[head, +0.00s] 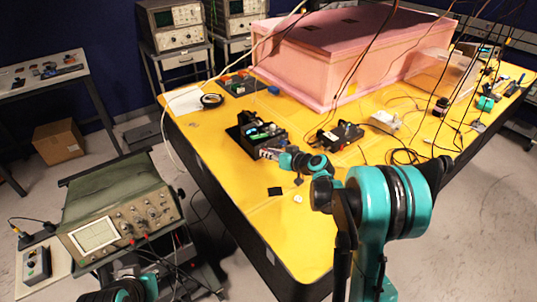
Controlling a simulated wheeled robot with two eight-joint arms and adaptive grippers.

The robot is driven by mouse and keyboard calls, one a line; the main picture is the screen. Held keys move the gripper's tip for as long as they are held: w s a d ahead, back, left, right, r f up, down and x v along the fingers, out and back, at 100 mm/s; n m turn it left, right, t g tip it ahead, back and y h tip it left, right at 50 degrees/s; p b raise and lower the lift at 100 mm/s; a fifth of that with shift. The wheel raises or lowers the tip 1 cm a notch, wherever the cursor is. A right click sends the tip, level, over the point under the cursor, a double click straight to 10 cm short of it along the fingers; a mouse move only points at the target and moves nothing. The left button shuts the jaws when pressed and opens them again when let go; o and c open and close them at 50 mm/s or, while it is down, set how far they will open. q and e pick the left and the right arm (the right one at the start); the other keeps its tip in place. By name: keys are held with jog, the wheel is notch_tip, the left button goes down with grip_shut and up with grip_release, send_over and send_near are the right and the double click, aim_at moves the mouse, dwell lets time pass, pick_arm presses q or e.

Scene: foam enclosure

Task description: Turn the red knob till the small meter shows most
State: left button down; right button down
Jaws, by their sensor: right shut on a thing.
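My right gripper (268,153) is at the front right side of an open black box (240,134) on the yellow table. The black box holds small green and pale parts. The gripper is shut on a small part there, most likely the red knob, but its fingers hide it and I see no red. I cannot pick out the small meter for sure. A black unit (340,137) stands just right of the black box. My left arm shows only at the bottom left edge, and its gripper is out of view.
The yellow table (225,170) carries a large pink foam enclosure (350,45) at the back and loose cables on the right. A green oscilloscope (120,215) stands on a cart at the left. A small black square (275,191) lies near the table's front, which is mostly clear.

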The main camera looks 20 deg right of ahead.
jog(key=m+y, duration=0.1)
jog(key=m, duration=0.1)
jog(key=m+y+b, duration=0.1)
jog(key=m, duration=0.1)
jog(key=shift+w+d+f+g+y, duration=0.1)
jog(key=shift+d+f+g+y, duration=0.1)
jog(key=shift+g+y, duration=0.15)
jog(key=shift+r, duration=0.1)
dwell(0.5)
jog(key=c, duration=1.4)
grip_release()
jog(key=shift+o, duration=0.2)
jog(key=shift+d, duration=0.1)
jog(key=v, duration=1.2)
